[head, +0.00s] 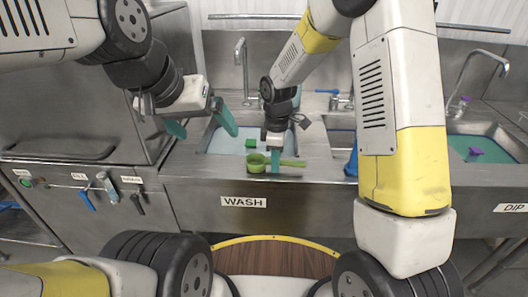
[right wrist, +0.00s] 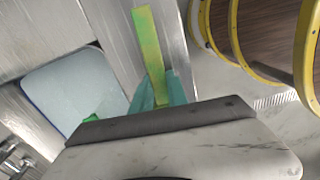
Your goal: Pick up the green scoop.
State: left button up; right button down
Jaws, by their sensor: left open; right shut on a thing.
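The green scoop (head: 256,163) is at the front edge of the steel counter, above the WASH label, with its round bowl to the left and its handle (head: 294,163) to the right. My right gripper (head: 275,161) points down with its teal fingers shut on the scoop's handle. In the right wrist view the handle (right wrist: 149,45) stands out between the teal fingers (right wrist: 160,95); the bowl is hidden. I cannot tell if the scoop touches the counter. My left gripper (head: 200,127) is open and empty, up and left of the scoop.
The wash sink (head: 222,142) lies behind the scoop, with a small green block (head: 250,143) in it. Faucets rise at the back. The dip sink (head: 487,148) is far right.

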jog(key=shift+r, duration=0.1)
jog(key=shift+r, duration=0.5)
jog(key=r, duration=0.1)
jog(key=s+r, duration=0.1)
jog(key=shift+r, duration=0.3)
jog(key=s+d+r, duration=0.1)
jog(key=s+d, duration=0.1)
jog(key=s, duration=1.3)
jog(key=shift+d+r, duration=0.1)
